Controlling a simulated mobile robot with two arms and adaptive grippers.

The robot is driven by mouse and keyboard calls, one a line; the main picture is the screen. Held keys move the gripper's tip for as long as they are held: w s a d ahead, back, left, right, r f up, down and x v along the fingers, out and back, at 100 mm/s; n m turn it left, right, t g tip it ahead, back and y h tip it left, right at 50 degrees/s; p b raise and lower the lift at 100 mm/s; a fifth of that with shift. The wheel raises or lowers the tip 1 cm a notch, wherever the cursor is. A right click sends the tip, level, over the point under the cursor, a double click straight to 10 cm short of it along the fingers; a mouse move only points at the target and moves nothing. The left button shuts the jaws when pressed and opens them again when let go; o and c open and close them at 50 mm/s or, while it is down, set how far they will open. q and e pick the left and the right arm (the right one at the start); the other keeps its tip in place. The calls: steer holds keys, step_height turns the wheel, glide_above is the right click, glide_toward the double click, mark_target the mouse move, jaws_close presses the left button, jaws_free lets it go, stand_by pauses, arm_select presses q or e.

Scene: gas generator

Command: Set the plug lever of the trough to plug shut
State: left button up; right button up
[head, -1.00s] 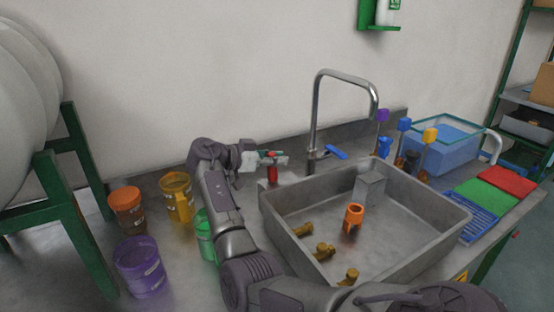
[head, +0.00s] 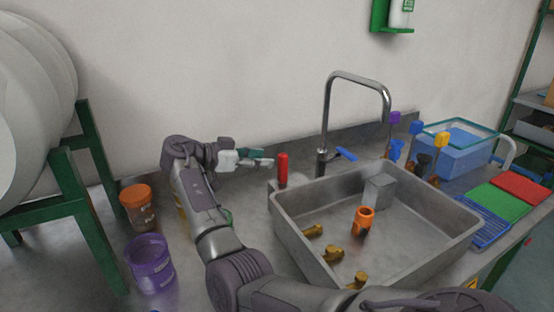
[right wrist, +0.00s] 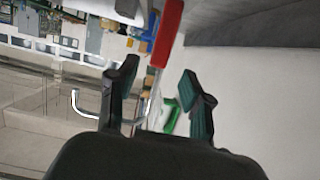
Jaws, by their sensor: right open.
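The grey trough (head: 290,235) stands on the worktop. A red lever (head: 283,170) stands roughly upright at its back left corner, and I take it as the plug lever. My right gripper (head: 269,160) is just left of the lever, with its fingers open and pointing toward it. In the head view a small gap shows between fingertips and lever. In the right wrist view the red lever (right wrist: 166,32) appears ahead, its near end lined up between the open fingers (right wrist: 160,72). I cannot tell its exact depth. My left gripper is not in view.
An orange fitting (head: 363,221) and several brass fittings (head: 334,252) are in the trough. A tap (head: 324,115) with a blue handle (head: 346,154) rises behind. Orange (head: 138,206) and purple (head: 151,266) buckets stand left of my arm. A blue-filled tank (head: 455,150) is at right.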

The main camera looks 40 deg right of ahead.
steer(key=shift+v, duration=1.8)
